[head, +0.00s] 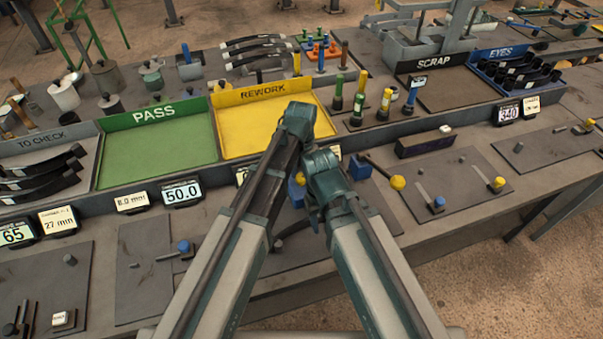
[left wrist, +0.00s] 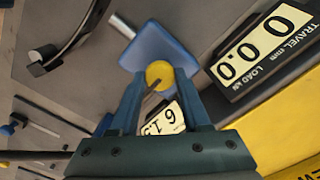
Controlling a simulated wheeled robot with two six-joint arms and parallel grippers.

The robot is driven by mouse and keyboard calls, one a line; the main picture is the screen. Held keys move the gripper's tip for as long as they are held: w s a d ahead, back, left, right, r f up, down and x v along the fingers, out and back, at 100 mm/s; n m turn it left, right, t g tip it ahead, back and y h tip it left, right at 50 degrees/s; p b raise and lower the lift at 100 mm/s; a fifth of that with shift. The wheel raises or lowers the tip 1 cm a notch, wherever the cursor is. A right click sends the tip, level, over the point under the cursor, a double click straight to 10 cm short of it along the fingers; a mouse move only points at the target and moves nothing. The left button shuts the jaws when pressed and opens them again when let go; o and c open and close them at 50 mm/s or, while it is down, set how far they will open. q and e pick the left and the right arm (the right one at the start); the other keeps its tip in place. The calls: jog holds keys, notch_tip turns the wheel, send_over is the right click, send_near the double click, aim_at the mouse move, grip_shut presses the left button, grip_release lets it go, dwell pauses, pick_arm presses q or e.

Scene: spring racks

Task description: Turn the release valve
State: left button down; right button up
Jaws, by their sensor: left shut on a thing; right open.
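A yellow round knob (left wrist: 158,72) with a thin grey bar, taken to be the release valve, sits against a blue block (left wrist: 155,47) in the left wrist view. My left gripper (left wrist: 160,84) is shut on this knob, one finger on each side. In the head view my left gripper (head: 303,122) is the higher one, above the bench in front of the yellow tray, and its fingertips are hidden. My right gripper (head: 322,168) is open and empty beside it, just below and to the right. The two arm ends hide most of the blue block (head: 296,190).
A lever with a yellow ball (head: 398,182) stands close to the right. A travel and load display (left wrist: 262,45) is beside the block. The yellow REWORK tray (head: 250,128) and green PASS tray (head: 150,160) lie behind. A dark curved spring (left wrist: 75,40) lies nearby.

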aim_at(302, 177)
dwell(0.3)
pick_arm(q)
jog(key=shift+c, duration=1.9)
grip_release()
jog(key=shift+r, duration=0.1)
notch_tip(302, 177, up, 14)
jog(key=p, duration=1.3)
jog(key=shift+f+p, duration=0.2)
jog(key=shift+p, duration=0.2)
